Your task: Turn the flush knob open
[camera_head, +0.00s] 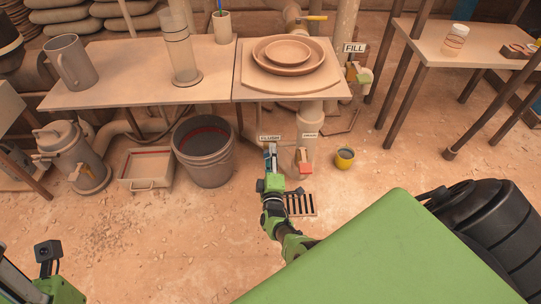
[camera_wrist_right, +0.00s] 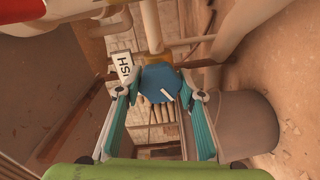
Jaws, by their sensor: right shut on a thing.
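The flush knob (camera_wrist_right: 158,80) is a blue, many-sided knob with a white pointer line slanting to the lower right in the right wrist view. My right gripper (camera_wrist_right: 165,94) has its two teal fingers on either side of the knob and is shut on it. In the head view my right gripper (camera_head: 271,160) reaches to the pipes below the table, under the FLUSH label (camera_head: 270,138), and largely hides the knob. The label also shows beside the knob in the wrist view (camera_wrist_right: 123,67). At the lower left is part of my left arm (camera_head: 55,285); its fingertips do not show.
A red-handled valve (camera_head: 304,158) under the DRAIN label stands just right of my right gripper. The table (camera_head: 140,88) overhangs the pipes.

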